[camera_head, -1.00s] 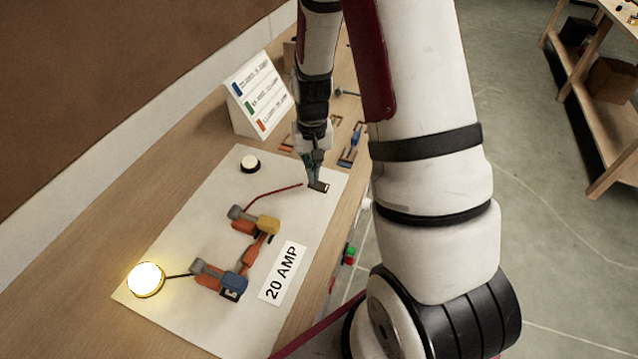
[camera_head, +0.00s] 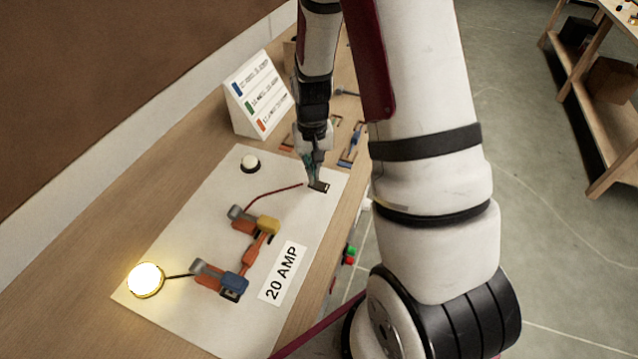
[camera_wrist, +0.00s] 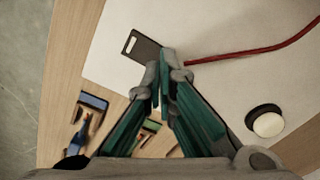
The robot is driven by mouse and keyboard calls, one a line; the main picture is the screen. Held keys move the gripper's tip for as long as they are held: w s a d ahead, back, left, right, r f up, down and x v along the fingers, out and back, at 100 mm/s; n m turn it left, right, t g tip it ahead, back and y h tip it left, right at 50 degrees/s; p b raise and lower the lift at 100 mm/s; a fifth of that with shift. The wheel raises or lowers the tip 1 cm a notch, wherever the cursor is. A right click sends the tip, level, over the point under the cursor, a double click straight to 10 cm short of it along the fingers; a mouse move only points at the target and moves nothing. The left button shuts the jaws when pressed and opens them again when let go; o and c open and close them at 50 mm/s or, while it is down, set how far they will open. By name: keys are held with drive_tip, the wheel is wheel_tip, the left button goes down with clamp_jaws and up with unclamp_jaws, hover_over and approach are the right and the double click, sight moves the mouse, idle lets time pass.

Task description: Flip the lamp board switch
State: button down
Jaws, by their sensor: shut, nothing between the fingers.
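The white lamp board (camera_head: 215,210) lies on the wooden bench. At its far right end is a small black switch (camera_head: 319,187), with a red wire running to it. In the wrist view the switch (camera_wrist: 143,46) is a dark plate with a pale slot. My gripper (camera_head: 314,182) is shut and empty, pointing down at the switch. In the wrist view its closed fingertips (camera_wrist: 164,68) are at the plate's near edge; I cannot tell whether they touch. The round lamp (camera_head: 146,280) at the board's near left glows yellow-white.
A white round button (camera_head: 249,163) on a black base sits on the board. Orange, yellow and blue connectors (camera_head: 232,280) and a "20 AMP" label (camera_head: 283,273) are nearer. A sign (camera_head: 258,93) stands behind. Coloured parts (camera_head: 350,150) lie beyond the gripper.

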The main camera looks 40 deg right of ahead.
drive_tip(key=shift+f+b, duration=0.35)
drive_tip(key=shift+f, duration=0.65)
idle(0.4)
drive_tip(key=shift+r, duration=0.15)
drive_tip(key=shift+r+p, duration=1.45)
drive_tip(key=shift+r, duration=1.95)
drive_tip(key=s+a+r+n+t, duration=0.1)
drive_tip(key=s+a+r, duration=0.25)
drive_tip(key=r, duration=0.65)
drive_tip(key=s+a+r+n+t, duration=0.2)
drive_tip(key=s+a+r, duration=0.15)
drive_tip(key=r, duration=0.65)
drive_tip(key=s+a+r+n+t, duration=0.1)
drive_tip(key=s+a+r, duration=0.1)
drive_tip(key=s+r, duration=0.2)
drive_tip(key=s+a+r+n+t, duration=0.1)
drive_tip(key=s+a+r, duration=0.2)
drive_tip(key=s, duration=0.6)
drive_tip(key=shift+a+r+t, duration=0.15)
drive_tip(key=shift+r+t, duration=0.15)
drive_tip(key=shift+r, duration=0.35)
